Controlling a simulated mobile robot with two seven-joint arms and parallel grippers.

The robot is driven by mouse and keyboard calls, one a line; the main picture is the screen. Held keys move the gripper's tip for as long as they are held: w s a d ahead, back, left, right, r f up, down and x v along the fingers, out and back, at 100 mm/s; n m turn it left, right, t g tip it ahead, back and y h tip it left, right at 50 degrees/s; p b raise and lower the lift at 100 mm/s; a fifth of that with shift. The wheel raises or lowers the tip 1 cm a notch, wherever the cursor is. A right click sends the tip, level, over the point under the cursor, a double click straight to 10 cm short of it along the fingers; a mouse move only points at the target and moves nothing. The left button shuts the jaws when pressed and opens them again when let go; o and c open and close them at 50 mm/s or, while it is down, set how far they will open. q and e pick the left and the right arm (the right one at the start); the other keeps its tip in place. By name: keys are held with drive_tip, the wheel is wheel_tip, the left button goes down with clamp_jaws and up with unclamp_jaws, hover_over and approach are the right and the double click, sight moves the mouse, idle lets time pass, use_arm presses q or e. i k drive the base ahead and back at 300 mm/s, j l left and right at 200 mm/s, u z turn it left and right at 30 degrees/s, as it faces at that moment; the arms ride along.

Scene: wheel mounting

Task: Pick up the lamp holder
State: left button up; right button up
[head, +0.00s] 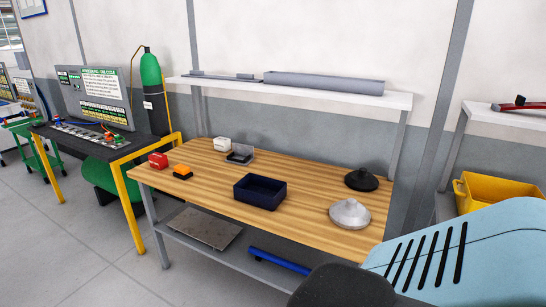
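Two round, cone-topped pieces that look like lamp parts stand on the wooden workbench (205,193). One is a black cone piece (361,180) near the back right corner. The other is a silver-grey cone piece (349,213) nearer the front right edge. I cannot tell which of these, if either, is the lamp holder. Neither of my grippers shows in the head view, and nothing in view is held.
A dark blue open bin (260,191) stands mid-bench. Red (158,160), orange (182,172) and white (222,144) small items sit at its left. A yellow crate (490,191) stands right. Open floor (95,240) lies front left.

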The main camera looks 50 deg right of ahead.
sight(241, 155)
drive_tip(key=z, duration=1.45)
